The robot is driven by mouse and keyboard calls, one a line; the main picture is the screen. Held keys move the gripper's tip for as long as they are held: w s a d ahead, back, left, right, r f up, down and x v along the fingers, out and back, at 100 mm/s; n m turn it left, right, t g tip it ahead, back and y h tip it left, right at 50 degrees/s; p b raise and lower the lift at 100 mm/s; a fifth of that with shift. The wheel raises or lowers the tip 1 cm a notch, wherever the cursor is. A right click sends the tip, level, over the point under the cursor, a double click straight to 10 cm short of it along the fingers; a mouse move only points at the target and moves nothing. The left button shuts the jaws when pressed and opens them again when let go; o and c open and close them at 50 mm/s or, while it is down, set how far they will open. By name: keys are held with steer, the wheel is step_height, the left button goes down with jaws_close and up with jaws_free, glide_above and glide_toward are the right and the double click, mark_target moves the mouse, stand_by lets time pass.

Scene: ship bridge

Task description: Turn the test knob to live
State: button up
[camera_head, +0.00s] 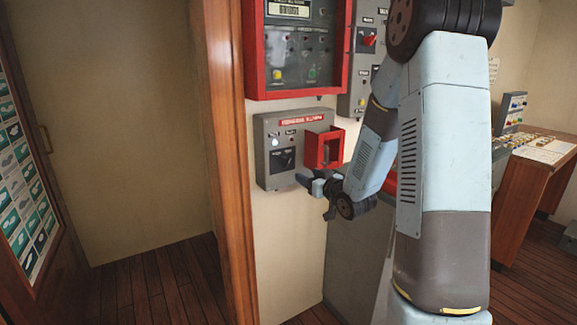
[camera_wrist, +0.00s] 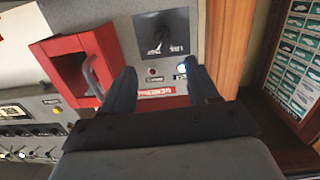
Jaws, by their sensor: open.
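The test knob is a black rotary knob (camera_head: 284,159) on a grey wall box (camera_head: 262,175) with a red label strip along its top. In the wrist view the knob (camera_wrist: 157,38) sits on a dark plate just beyond my fingertips; its setting is too small to read. My gripper (camera_head: 312,184) is in front of the box's lower right part, below and right of the knob. A small lit lamp (camera_wrist: 181,68) and a dark red one show between the fingers.
A red guard with a handle (camera_head: 323,149) juts from the box's right side, close to my gripper. A red-framed panel (camera_head: 295,90) hangs above. A wooden door post (camera_head: 228,150) stands left of the box. A console desk (camera_head: 535,165) is far right.

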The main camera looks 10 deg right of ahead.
mark_target(288, 164)
steer(key=shift+t+y, duration=0.3)
steer(key=shift+y, duration=0.1)
steer(key=x, duration=0.9)
steer(key=f+x, duration=0.1)
steer(key=x, duration=0.4)
steer(key=c, duration=1.1)
